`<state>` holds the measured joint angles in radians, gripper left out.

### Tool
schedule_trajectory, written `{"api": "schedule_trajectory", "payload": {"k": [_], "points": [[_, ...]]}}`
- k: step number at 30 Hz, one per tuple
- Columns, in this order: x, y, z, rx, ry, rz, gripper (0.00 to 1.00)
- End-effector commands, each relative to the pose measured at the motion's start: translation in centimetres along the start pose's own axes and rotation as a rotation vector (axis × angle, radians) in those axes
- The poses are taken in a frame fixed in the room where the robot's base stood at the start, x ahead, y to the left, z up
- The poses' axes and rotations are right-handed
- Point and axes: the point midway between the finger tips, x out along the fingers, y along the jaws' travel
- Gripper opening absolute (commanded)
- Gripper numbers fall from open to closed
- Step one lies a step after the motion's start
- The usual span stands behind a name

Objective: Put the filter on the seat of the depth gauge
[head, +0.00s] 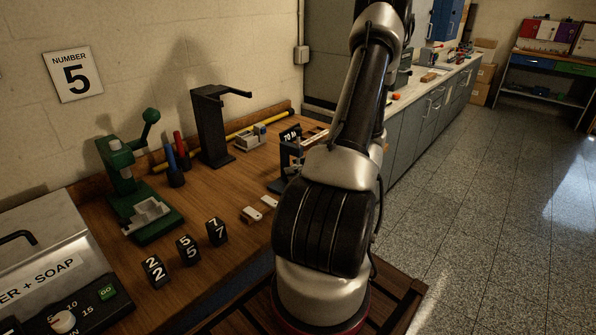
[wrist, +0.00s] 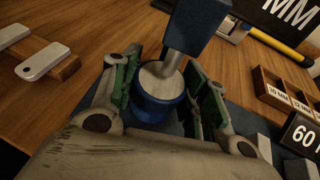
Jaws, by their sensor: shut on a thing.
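In the wrist view my gripper (wrist: 162,82) is shut on a short blue cylinder with a pale round top, which I take to be the filter (wrist: 160,104). Its green-padded fingers stand on either side of it. The depth gauge (head: 287,160) stands on the bench in the head view, partly behind my arm. In the wrist view its grey rod with a blue upper part (wrist: 190,35) comes down over the filter's top; I cannot tell if they touch. A dark blue base shows beside the fingers. The seat and the filter's underside are hidden. In the head view my arm hides the gripper.
A black stand (head: 210,125), a green press (head: 137,190) and black number blocks (head: 187,250) stand on the bench. White-tagged pieces (head: 258,208) lie near the front edge. In the wrist view a wooden compartment box (wrist: 285,90) and a "60" sign (wrist: 303,137) are at the right.

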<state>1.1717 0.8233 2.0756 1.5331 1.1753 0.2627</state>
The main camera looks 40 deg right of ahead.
Motion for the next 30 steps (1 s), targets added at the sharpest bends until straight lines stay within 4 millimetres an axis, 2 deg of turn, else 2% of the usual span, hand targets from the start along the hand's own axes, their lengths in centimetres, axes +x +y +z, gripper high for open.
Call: {"api": "schedule_trajectory", "payload": {"k": [10, 11, 13, 14, 25, 30], "points": [[0.1, 0.0, -0.5, 0.002, 0.0, -0.001, 0.17], [0.0, 0.0, -0.5, 0.001, 0.0, -0.001, 0.5], [0.0, 0.0, -0.5, 0.001, 0.0, -0.001, 0.62], [0.0, 0.0, -0.5, 0.001, 0.0, -0.001, 0.66], [-0.2, -0.1, -0.1, 0.0, 0.0, -0.002, 0.66], [-2.9, -0.2, -0.2, 0.0, 0.001, -0.006, 0.66]]}}
